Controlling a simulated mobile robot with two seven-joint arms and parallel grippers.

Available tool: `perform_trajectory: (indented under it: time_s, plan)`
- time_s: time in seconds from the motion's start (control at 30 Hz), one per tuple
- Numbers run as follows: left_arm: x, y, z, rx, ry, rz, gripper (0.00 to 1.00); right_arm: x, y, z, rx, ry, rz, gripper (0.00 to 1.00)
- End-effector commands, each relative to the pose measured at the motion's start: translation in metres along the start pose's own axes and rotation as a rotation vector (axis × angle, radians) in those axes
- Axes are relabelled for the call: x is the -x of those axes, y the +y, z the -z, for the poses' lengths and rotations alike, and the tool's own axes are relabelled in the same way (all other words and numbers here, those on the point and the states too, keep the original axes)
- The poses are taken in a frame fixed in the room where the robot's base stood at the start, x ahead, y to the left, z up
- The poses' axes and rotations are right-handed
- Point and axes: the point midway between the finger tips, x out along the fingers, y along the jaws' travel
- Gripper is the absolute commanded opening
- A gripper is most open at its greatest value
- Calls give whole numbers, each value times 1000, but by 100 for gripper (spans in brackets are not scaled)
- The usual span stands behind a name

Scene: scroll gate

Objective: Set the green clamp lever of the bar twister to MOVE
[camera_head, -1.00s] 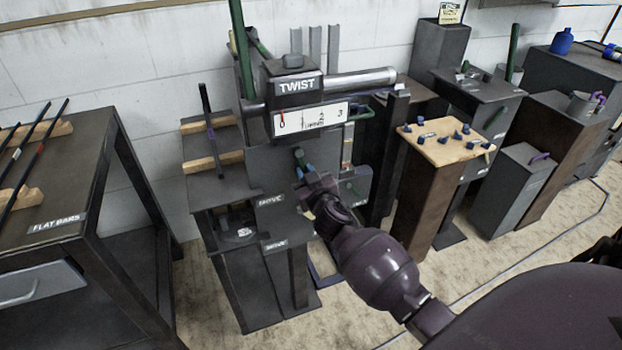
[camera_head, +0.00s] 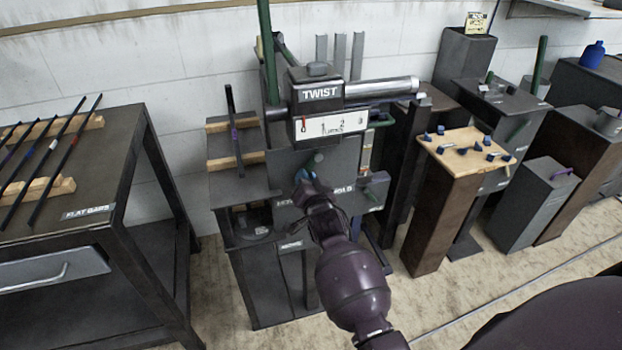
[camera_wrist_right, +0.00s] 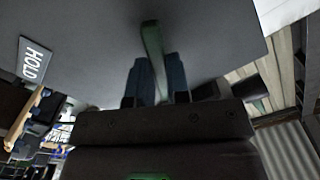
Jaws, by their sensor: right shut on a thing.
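The bar twister (camera_head: 284,166) stands ahead in the head view, a dark machine with a TWIST sign (camera_head: 321,93) and a 0-to-3 scale. Its green clamp lever (camera_head: 316,160) sits on the front plate, mostly hidden by my right gripper (camera_head: 305,178). In the right wrist view, the lever (camera_wrist_right: 152,42) runs between the blue fingers of my right gripper (camera_wrist_right: 160,78), which is shut on it. In the head view the lever points down and left from its pivot, towards the partly covered left label (camera_head: 283,202). The HOLD label (camera_head: 343,190) is clear to the right. My left gripper is out of view.
A flat-bar table (camera_head: 112,170) with several bars stands at the left. A wooden-topped stand (camera_head: 462,148) with small blue pieces is at the right. Floor shows between the stands.

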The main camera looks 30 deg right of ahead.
Motion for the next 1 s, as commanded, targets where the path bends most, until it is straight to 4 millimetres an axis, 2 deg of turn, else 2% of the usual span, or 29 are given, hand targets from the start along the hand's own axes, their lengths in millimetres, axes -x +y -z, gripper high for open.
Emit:
perform_trajectory:
  time_s: [0.63, 0.67, 0.8, 0.83, 1.0]
  plan:
    - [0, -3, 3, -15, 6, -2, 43, 0, -4, 0, -59, 0, 1, 0]
    - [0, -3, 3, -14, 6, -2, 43, 0, -4, 0, -59, 0, 1, 18]
    - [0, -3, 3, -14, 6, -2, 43, 0, -4, 0, -57, 0, 1, 40]
    - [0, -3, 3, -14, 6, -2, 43, 0, -4, 0, -56, 0, 1, 43]
    - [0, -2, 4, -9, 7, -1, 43, 0, -4, 0, -54, 0, 1, 43]
